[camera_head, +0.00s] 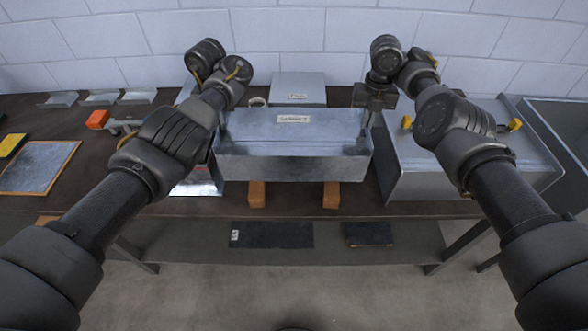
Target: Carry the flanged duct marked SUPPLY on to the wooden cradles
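A grey sheet-metal duct (293,150) lies level across the middle of the head view, with a small white label (293,119) too small to read. Two wooden cradles (257,194) (331,195) show below its front edge. I cannot tell whether the duct touches them. My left gripper (222,119) is at the duct's upper left end, partly hidden by its wrist, and appears shut on the end flange. My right gripper (371,115) is at the upper right end, pointing down, and appears shut on the flange there.
Another labelled metal box (298,88) stands behind the duct. A large grey metal box (455,165) stands close on the right. On the left lie an orange-handled tool (97,119), metal trays (100,98) and a framed sheet (38,168). Dark slabs (272,235) lie on the lower shelf.

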